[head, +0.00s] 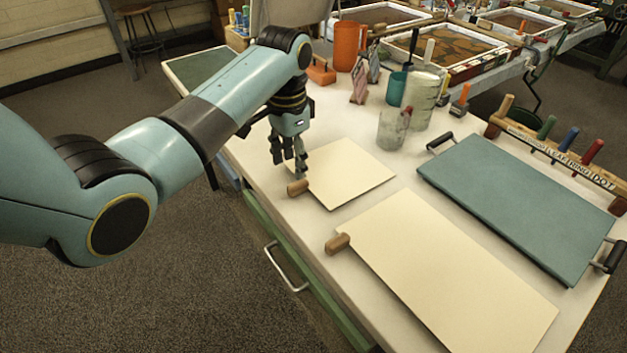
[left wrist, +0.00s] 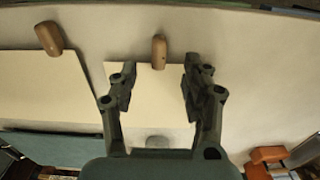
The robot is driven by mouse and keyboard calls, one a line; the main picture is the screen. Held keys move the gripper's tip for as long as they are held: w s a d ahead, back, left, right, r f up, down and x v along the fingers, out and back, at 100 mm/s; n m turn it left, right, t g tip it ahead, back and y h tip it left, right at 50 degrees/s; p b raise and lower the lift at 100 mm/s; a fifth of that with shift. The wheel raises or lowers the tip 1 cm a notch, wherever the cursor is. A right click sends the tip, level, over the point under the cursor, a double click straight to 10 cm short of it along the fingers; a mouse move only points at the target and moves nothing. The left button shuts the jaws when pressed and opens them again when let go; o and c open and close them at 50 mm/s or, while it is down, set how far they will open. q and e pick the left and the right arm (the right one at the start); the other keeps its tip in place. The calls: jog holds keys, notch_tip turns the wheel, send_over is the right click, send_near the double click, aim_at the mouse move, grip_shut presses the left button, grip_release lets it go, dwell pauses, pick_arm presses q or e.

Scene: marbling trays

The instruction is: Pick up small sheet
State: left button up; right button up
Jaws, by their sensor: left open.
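The small cream sheet (head: 349,174) lies flat on the white table, with a brown wooden handle (head: 298,187) at its near-left corner. My left gripper (head: 289,165) points down over the left part of this sheet, beside the handle. In the left wrist view the open, empty fingers (left wrist: 152,90) stand on either side of the small sheet (left wrist: 150,110), and its wooden handle (left wrist: 159,51) shows beyond the fingertips, between them. I cannot tell whether the fingers touch the sheet. My right gripper is in neither view.
A larger cream sheet (head: 450,270) with a wooden handle (head: 338,244) lies to the right. A teal board (head: 515,200) with black handles lies beyond it. Clear jugs (head: 393,130) and an orange jug (head: 349,46) stand behind the small sheet. A drawer handle (head: 285,267) juts from the table front.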

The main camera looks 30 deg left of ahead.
aim_at(293, 185)
pick_arm(q)
notch_tip(293, 185, down, 7)
jog(key=shift+d+b, duration=0.1)
jog(key=shift+b, duration=0.35)
jog(key=c, duration=0.8)
